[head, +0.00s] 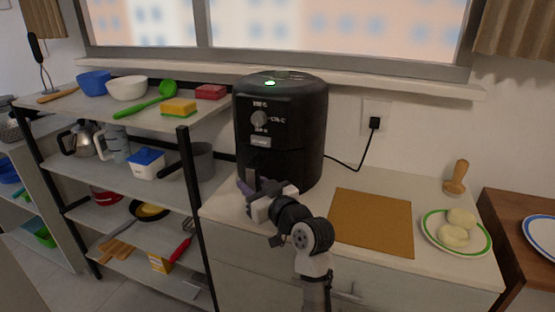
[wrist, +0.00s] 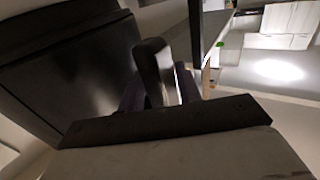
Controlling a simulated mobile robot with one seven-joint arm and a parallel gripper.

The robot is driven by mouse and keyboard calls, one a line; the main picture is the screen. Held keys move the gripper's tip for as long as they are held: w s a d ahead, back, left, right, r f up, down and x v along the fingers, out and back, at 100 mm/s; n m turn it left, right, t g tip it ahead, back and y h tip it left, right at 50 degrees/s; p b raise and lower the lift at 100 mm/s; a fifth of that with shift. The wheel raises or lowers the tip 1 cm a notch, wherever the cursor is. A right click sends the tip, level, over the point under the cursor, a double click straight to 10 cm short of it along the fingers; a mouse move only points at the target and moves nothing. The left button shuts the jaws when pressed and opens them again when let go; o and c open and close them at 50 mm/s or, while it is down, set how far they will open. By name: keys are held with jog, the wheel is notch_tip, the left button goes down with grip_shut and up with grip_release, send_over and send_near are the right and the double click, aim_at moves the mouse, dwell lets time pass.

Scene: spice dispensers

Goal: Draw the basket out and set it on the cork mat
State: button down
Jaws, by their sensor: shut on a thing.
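The black air fryer (head: 293,120) stands on the white counter with a green light on top. Its basket front (head: 268,163) is at the lower part of the body and appears to be in place. My gripper (head: 254,187) is shut on the basket's handle. In the wrist view the dark handle (wrist: 153,70) stands between the fingers, and the fryer's dark front (wrist: 80,80) fills the left side. The fingertips are partly hidden there. The cork mat (head: 371,222) lies flat and bare on the counter, to the right of my arm.
A plate with pale round pieces (head: 456,233) sits right of the mat. A wooden-handled thing (head: 456,178) stands behind it. A cord (head: 350,160) runs from the fryer to the wall socket. A loaded shelf rack (head: 190,180) stands close on the left.

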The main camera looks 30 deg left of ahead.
jog(key=shift+r, duration=0.1)
jog(key=s+d, duration=0.2)
jog(key=s, duration=0.9)
jog(key=shift+d, duration=0.35)
dwell(3.4)
jog(key=shift+s+d+p, duration=0.2)
jog(key=shift+s+p, duration=0.2)
jog(key=shift+s, duration=0.35)
jog(key=shift+s+d+p, duration=0.15)
jog(key=shift+s+p, duration=0.25)
jog(key=shift+s, duration=0.35)
jog(key=shift+s+p, duration=0.5)
jog(key=shift+p, duration=1.75)
